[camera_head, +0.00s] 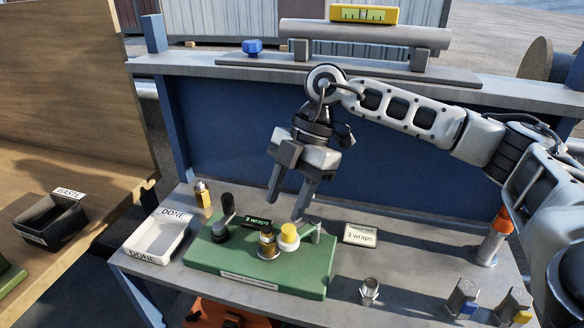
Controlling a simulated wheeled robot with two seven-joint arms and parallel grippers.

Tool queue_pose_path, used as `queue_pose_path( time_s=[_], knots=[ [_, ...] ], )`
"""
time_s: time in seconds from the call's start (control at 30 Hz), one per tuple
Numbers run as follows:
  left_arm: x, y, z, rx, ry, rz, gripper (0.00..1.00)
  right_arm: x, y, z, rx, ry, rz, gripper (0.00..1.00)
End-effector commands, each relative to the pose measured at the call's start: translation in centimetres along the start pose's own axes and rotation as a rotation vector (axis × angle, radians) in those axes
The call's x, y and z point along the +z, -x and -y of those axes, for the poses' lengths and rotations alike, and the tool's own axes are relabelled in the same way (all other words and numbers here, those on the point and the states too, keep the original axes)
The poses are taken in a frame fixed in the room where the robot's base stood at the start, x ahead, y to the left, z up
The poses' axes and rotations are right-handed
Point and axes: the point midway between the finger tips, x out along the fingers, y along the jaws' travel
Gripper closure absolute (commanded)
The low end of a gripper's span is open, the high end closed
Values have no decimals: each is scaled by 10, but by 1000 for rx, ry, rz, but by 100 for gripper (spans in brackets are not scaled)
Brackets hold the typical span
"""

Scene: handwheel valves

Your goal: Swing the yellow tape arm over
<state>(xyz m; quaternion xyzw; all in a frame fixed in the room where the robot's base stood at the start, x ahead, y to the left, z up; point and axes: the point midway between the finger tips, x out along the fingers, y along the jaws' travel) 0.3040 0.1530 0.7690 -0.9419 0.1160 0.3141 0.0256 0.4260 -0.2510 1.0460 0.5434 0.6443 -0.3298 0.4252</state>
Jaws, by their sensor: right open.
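A green fixture block (205,258) sits on the grey bench. A yellow round piece (289,232), probably the tape on its arm, stands near the block's back right. It is close beside a brass fitting (267,246), and I cannot tell whether they touch. A short grey post (316,233) stands to its right. My right gripper (287,207) reaches in from the right, fingers pointing down, open and empty. Its fingertips appear just above and behind the yellow piece, apparently not touching it. My left gripper is not in view.
A white DONE tray (136,243) lies left of the block, a black WASTE tray (53,240) further left. A blue panel (400,150) rises behind.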

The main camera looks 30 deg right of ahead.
Motion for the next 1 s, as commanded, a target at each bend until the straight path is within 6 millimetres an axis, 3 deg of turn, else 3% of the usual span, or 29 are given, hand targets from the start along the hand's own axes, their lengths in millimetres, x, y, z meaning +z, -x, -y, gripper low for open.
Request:
queue_pose_path(
  time_s=[0.1,0.27,0.5,1.0],
  knots=[
    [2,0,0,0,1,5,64,22,21,4,3,-87,103,55],
    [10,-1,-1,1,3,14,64,31,24,6,3,-123,141,55],
    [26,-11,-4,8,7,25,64,35,-2,6,3,-122,138,55],
    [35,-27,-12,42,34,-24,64,42,-62,6,4,-118,136,55]
  ],
)
